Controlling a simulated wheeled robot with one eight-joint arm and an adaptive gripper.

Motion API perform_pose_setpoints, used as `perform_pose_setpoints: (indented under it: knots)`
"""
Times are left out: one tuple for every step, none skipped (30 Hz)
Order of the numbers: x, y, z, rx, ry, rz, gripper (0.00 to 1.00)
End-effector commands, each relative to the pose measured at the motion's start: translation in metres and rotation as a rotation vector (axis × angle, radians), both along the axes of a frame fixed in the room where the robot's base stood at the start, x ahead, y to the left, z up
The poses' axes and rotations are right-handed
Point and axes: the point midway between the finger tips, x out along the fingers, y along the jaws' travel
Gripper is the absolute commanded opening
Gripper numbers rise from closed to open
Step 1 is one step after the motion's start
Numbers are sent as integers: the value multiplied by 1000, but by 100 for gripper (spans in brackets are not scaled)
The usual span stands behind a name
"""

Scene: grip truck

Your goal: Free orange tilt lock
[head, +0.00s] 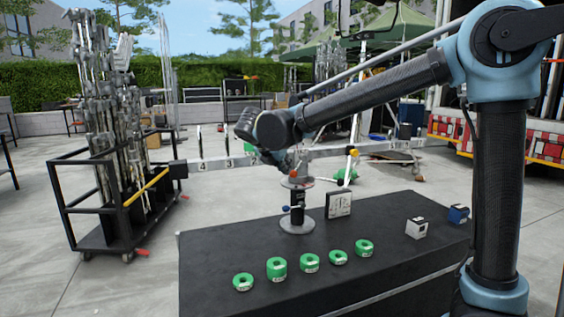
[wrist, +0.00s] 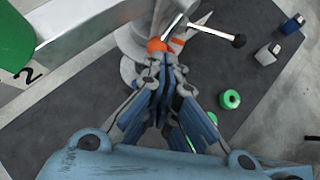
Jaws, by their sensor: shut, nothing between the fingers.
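The orange tilt lock (wrist: 157,45) shows in the wrist view as a small orange part on the grey metal head of the stand. A second orange piece (wrist: 177,42) lies just right of it. My gripper (wrist: 166,64) is shut and empty, its tips close below the orange parts; I cannot tell whether they touch.
The stand is on a black table (head: 370,270). Several green tape rolls (head: 310,262) line its front. A long numbered beam (head: 225,163) crosses at the stand's head.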

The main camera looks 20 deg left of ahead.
Motion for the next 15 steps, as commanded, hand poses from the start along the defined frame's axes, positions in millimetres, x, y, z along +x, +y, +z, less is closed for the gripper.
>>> perform_pose_setpoints:
  knots:
    - [7,-2,-6,-1,0,-3,0]
    - [11,-2,-9,-1,0,-3,0]
    - [16,-3,-11,-1,0,-2,0]
    - [20,-3,-13,0,0,-3,0]
    - [24,-4,-15,0,0,-3,0]
    - [27,-4,-17,-1,0,-2,0]
    - [30,-4,-19,-1,0,-2,0]
    - [32,-4,-20,-1,0,-1,0]
    - [35,-5,-21,-1,0,-1,0]
    - [37,-5,-22,-1,0,-1,0]
    - [38,-5,-23,-1,0,-1,0]
    - [39,-5,-24,-1,0,-1,0]
    - [40,-6,-24,-1,0,-1,0]
    - [41,-6,-25,0,0,0,0]
    - [41,-6,-25,0,0,0,0]
